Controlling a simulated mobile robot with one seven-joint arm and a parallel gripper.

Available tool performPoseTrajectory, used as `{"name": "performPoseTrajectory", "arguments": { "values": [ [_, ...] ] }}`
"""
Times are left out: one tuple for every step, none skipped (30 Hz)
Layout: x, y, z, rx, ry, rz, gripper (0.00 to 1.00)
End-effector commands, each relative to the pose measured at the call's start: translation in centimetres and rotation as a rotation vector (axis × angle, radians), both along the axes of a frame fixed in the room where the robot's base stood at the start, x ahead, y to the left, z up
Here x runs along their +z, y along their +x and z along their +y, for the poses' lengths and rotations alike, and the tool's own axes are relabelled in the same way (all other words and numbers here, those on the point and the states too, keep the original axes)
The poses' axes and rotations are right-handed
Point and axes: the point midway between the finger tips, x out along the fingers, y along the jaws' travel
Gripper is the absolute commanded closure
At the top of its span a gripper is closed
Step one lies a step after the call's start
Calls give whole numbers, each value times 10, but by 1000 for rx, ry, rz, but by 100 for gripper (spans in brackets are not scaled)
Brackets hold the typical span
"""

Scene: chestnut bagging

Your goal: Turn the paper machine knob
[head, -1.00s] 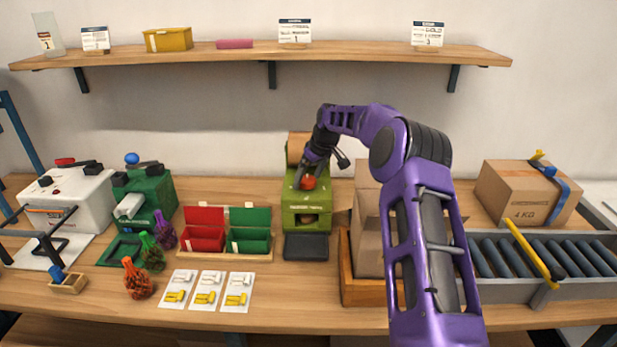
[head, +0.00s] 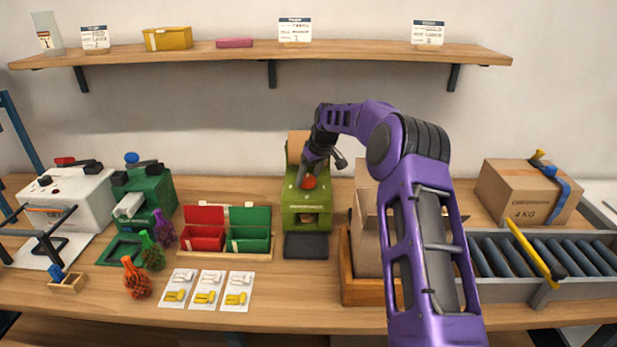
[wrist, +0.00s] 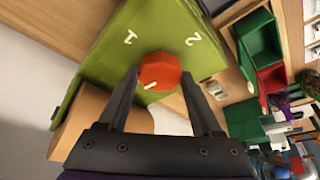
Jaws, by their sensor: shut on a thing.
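The green paper machine (head: 308,221) stands at the middle of the bench, with a brown paper roll (head: 299,146) at its back. Its red-orange knob (wrist: 160,71) is on the top face, between the white marks 1 and 2 in the wrist view. A pale pointer line on the knob's edge faces toward my gripper. My gripper (wrist: 162,84) reaches down from above, with one dark finger on each side of the knob, shut on it. In the head view the knob (head: 309,182) shows just below my gripper.
An open cardboard box (head: 366,232) in a wooden tray stands right of the machine, close to my arm. Left are red and green bins (head: 249,229). A dark pad (head: 306,246) lies in front. The shelf (head: 350,54) runs above.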

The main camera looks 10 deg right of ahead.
Motion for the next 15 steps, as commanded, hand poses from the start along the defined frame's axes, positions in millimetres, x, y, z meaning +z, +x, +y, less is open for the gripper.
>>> {"name": "performPoseTrajectory", "arguments": {
  "values": [
    [0, 0, 1, -26, -2, -1, 90],
    [-1, 0, 1, -44, -2, 0, 90],
    [0, -1, 2, -72, -2, -1, 90],
    [0, 0, 2, -95, -2, -1, 90],
    [0, 0, 2, -120, -2, -1, 90],
    [-1, -1, 2, -153, -2, -1, 90],
    [-1, -1, 3, -180, -2, -1, 90],
    [0, -1, 2, -208, -4, -1, 90],
    [0, -1, 3, -244, -3, -2, 90],
    [0, -1, 3, -273, -3, -2, 90],
    [0, -1, 3, -301, -3, -2, 90],
    [0, -1, 4, -340, -3, -2, 90],
    [0, -1, 3, -369, -3, -1, 90],
    [0, -1, 4, -397, -2, -1, 90],
    [0, -1, 4, -435, -2, -1, 90]
  ]
}}
